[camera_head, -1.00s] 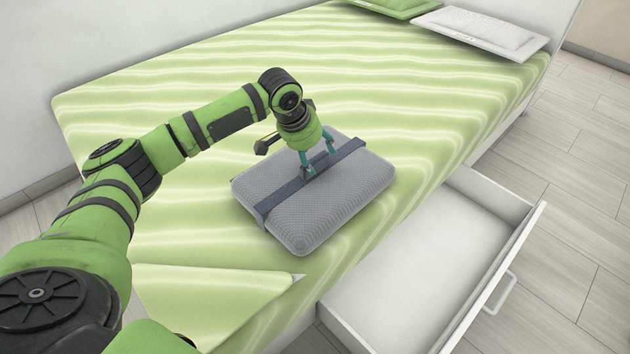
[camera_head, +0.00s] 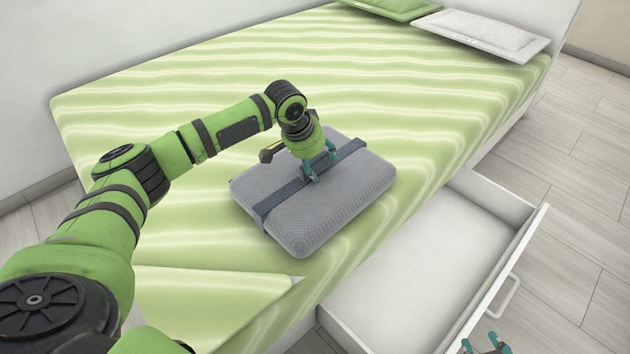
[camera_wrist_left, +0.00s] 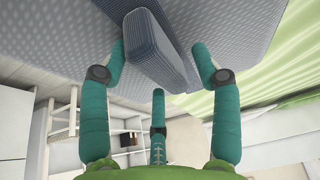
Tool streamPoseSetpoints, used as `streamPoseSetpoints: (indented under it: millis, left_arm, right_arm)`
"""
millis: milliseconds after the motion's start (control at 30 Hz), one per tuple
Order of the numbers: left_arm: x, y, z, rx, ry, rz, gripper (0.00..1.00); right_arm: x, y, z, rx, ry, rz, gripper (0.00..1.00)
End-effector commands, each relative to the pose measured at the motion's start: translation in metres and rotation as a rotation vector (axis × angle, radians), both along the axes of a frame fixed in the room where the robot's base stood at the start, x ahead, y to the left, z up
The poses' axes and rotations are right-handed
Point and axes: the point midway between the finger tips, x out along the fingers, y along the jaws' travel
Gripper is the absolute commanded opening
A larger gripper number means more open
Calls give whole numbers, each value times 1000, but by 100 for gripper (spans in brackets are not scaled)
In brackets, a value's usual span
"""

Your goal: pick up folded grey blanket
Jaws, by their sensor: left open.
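The folded grey blanket (camera_head: 340,208) lies flat on the green bed, near the edge above the drawer. A dark blue-grey strap (camera_head: 278,196) runs across its top. My left gripper (camera_head: 319,170) is over the blanket with its fingers around the strap. In the left wrist view the open fingers (camera_wrist_left: 160,65) stand on either side of the strap (camera_wrist_left: 152,48), with the grey blanket (camera_wrist_left: 215,28) beyond. I cannot tell whether the fingertips touch the blanket. My right gripper's fingertips (camera_head: 485,346) show at the bottom edge, in front of the drawer; their opening is unclear.
The green striped bed (camera_head: 200,90) fills the middle. An open, empty white drawer (camera_head: 420,270) juts out below the blanket's right side. A green pillow (camera_head: 395,6) and a white pillow (camera_head: 480,34) lie at the far end. The floor (camera_head: 570,200) at right is clear.

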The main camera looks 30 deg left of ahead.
Motion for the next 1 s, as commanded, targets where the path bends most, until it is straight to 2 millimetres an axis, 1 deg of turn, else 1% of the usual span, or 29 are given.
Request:
streamPoseSetpoints:
  millis: [600, 667, 700, 767, 1000]
  left_arm:
    - [0, 0, -3, -1, 0, 1, 63]
    - [0, 0, -4, 0, 0, 0, 40]
    - [0, 0, -4, 0, 0, 0, 24]
    - [0, 0, -4, 0, 0, 1, 0]
    - [1, 0, -1, -2, -6, 1, 0]
  right_arm:
    - [0, 0, 9, 0, 1, 0, 40]
    - [0, 0, 8, 0, 1, 0, 40]
    - [0, 0, 8, 0, 1, 0, 40]
    - [0, 0, 8, 0, 1, 0, 40]
    - [0, 0, 8, 0, 1, 0, 40]
